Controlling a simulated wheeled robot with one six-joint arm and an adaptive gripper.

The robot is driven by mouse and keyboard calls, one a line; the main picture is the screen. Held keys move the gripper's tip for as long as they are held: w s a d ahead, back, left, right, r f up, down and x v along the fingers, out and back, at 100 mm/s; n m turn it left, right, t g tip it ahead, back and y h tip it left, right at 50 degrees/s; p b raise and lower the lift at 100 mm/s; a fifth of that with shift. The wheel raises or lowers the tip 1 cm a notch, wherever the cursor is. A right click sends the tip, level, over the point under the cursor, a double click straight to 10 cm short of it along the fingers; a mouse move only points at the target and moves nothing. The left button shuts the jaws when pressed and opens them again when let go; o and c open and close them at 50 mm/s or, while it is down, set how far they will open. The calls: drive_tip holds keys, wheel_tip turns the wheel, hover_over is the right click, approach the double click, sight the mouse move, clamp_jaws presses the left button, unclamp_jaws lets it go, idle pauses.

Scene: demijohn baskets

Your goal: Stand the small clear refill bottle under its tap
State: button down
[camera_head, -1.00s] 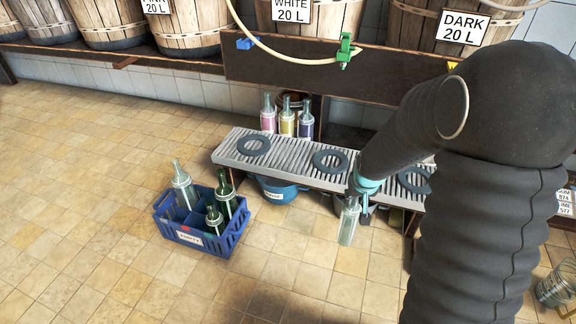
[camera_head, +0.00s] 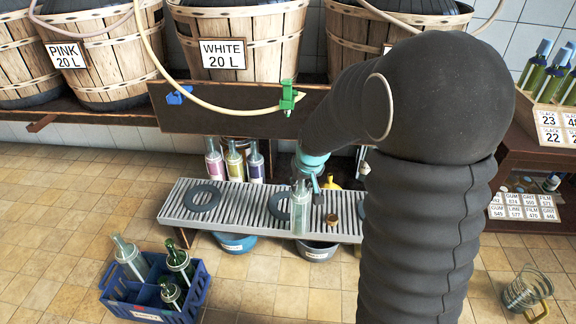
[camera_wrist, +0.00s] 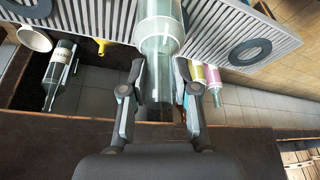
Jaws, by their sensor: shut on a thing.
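My gripper (camera_head: 309,172) is shut on the small clear bottle (camera_head: 300,212), which hangs roughly upright at the slatted drip shelf (camera_head: 238,214). In the wrist view the bottle (camera_wrist: 160,45) sits between my two fingers (camera_wrist: 164,88). The bottle overlaps the shelf's front edge beside the middle dark ring (camera_head: 277,207); I cannot tell whether it touches. Another ring (camera_head: 203,198) lies to the left, and a third is partly hidden by my arm. A green tap (camera_head: 288,97) on a cream hose is above the middle ring, and a blue tap (camera_head: 179,95) is farther left.
Filled bottles (camera_head: 234,162) stand behind the shelf. A blue crate (camera_head: 190,306) with several bottles stands on the floor at left. A blue bowl (camera_head: 235,242) and a grey bowl (camera_head: 318,250) are under the shelf.

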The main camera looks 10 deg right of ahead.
drive_tip(key=w+a+f, duration=0.1)
drive_tip(key=w, duration=1.1)
drive_tip(key=shift+w+a+f, duration=0.2)
drive_tip(key=shift+w+f, duration=0.05)
drive_tip(key=shift+w, duration=0.05)
drive_tip(key=shift+f, duration=0.15)
drive_tip(key=c, duration=0.9)
unclamp_jaws()
